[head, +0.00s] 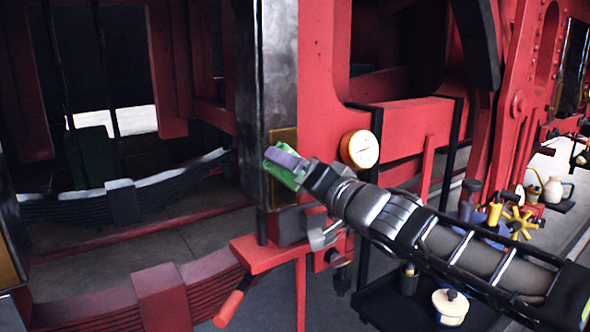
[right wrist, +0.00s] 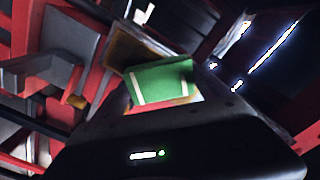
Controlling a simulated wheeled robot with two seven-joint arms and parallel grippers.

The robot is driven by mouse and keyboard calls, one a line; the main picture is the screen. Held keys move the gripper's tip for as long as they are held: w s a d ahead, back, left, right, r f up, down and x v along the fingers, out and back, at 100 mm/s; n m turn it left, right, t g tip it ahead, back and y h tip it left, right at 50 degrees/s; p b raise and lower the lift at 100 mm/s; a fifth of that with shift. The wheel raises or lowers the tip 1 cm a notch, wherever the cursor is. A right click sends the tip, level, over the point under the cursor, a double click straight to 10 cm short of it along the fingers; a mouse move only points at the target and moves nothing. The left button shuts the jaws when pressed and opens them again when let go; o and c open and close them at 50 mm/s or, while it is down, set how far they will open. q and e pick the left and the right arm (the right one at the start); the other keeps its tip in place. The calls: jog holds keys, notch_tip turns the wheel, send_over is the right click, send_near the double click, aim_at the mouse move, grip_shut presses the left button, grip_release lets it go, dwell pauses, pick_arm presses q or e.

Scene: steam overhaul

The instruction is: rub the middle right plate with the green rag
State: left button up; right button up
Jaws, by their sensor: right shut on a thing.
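A brass-coloured plate (head: 284,137) sits on the dark metal post at the middle of the head view. My left gripper is not in view.
A round brass gauge (head: 360,149) is close to the right of my right gripper. A red bracket (head: 268,250) with a red-handled lever (head: 228,309) is below. A dark tray (head: 400,312) with a white-and-yellow pot (head: 450,306) stands at lower right. Another brass plate (head: 8,262) is at the left edge.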

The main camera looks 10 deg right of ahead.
aim_at(283, 207)
jog(key=shift+f, duration=0.4)
jog(key=shift+f, duration=0.1)
jog(key=shift+f+b, duration=1.6)
jog(key=shift+f, duration=0.2)
notch_tip(283, 207, down, 3)
jog(key=b, duration=0.2)
jog(key=shift+f+b, duration=0.2)
jog(key=shift+b, duration=0.1)
jog(key=shift+f, duration=0.55)
